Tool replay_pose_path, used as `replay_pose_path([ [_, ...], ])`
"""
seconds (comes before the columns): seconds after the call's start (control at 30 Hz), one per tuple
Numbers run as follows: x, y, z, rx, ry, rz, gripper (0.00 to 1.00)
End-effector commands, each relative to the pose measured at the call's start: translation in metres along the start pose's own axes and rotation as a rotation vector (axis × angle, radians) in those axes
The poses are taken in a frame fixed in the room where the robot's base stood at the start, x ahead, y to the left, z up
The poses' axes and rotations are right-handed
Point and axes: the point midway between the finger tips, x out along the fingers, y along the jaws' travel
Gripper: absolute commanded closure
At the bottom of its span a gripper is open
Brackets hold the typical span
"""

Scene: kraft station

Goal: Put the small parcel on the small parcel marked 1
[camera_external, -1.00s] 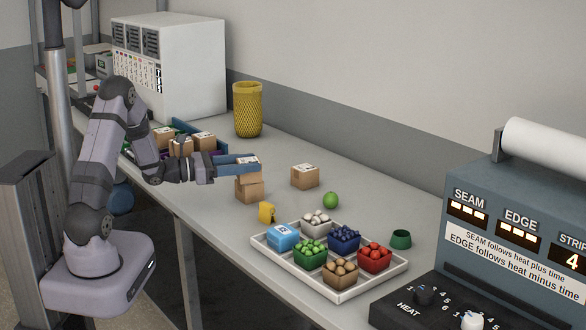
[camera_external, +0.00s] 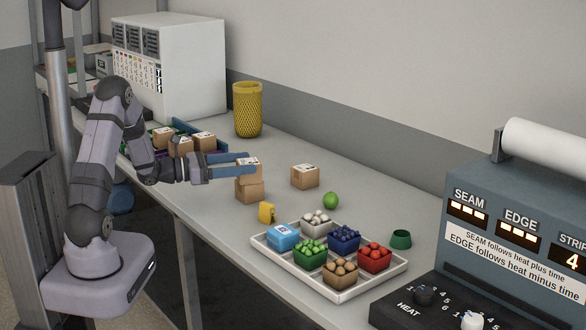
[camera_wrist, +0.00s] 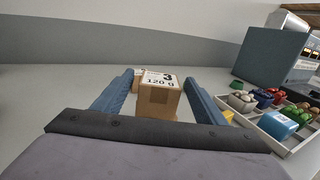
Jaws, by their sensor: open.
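A small brown parcel (camera_external: 251,171) sits on top of another small parcel (camera_external: 250,191), making a stack of two on the table. The upper one shows in the wrist view (camera_wrist: 158,98) with a white label reading 3 and 120 g. The lower parcel's mark is not readable. My gripper (camera_external: 243,166) is open, level with the upper parcel. In the wrist view its two blue fingers (camera_wrist: 160,80) stand either side of that parcel, with gaps visible. Another single parcel (camera_external: 305,177) stands apart to the right; its label is too small to read.
Several parcels (camera_external: 204,142) lie in a blue bin behind my gripper. A yellow basket (camera_external: 247,110), yellow block (camera_external: 267,212), green ball (camera_external: 331,200) and white tray (camera_external: 258,246) of coloured punnets stand around. The table right of the single parcel is clear.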

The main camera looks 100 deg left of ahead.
Motion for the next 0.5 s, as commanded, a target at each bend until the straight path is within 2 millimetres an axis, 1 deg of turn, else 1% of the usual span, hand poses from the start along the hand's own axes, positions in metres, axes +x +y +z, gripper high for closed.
replay_pose_path([
  [0.03,-0.009,0.001,-0.001,0.0,-0.001,0.005,0.35],
  [0.3,-0.058,0.002,-0.002,0.0,-0.001,0.006,0.35],
  [0.5,-0.088,0.001,-0.001,0.001,0.0,0.004,0.35],
])
